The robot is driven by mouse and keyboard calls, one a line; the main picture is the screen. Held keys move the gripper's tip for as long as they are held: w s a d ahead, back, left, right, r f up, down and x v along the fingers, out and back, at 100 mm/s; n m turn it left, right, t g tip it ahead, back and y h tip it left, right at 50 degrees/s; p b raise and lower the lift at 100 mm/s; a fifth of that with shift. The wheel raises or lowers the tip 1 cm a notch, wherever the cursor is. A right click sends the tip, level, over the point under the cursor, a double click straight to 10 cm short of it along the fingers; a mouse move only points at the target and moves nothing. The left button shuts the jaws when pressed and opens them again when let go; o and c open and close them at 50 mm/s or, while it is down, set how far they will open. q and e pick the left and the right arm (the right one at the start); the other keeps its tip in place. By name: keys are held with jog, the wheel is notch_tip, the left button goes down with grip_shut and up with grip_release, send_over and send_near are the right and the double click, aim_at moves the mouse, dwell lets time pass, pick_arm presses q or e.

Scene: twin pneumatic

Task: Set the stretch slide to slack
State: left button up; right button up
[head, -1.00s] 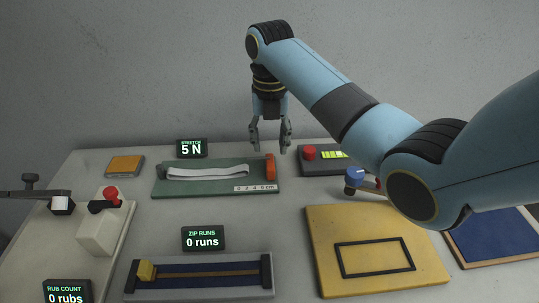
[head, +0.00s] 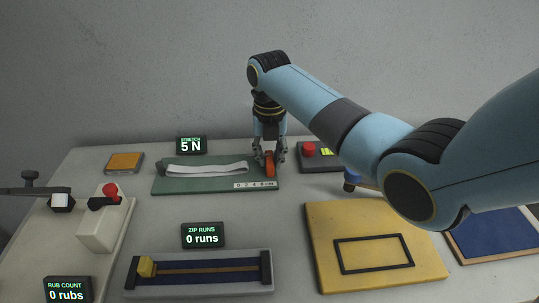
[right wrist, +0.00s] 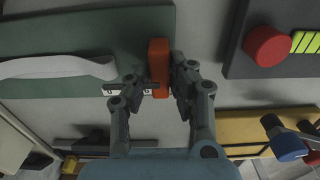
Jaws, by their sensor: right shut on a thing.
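The stretch rig is a green board (head: 163,186) at the back of the table, with a white band (head: 205,170) lying along it. Its orange slide (head: 270,162) stands at the board's right end, by a 0-to-8 scale (head: 254,185). My right gripper (head: 270,160) is down around the slide and shut on it. In the right wrist view the orange slide (right wrist: 158,68) sits between the two fingers (right wrist: 160,88). The band (right wrist: 60,67) ends a little left of it. The stretch display (head: 191,146) reads 5 N.
A dark box with a red button (head: 309,149) stands close right of the slide. A blue knob (head: 350,184) is partly behind my right arm. The zip track (head: 200,290) and yellow board (head: 325,285) lie in front.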

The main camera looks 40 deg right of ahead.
grip_shut()
jog(key=shift+w+a, duration=0.35)
jog(key=shift+a, duration=0.2)
jog(key=shift+w+a, duration=0.35)
jog(key=shift+a, duration=0.2)
jog(key=o, duration=0.8)
grip_release()
jog(key=shift+o, duration=0.2)
notch_tip(320, 180, up, 8)
jog(key=shift+d, duration=0.1)
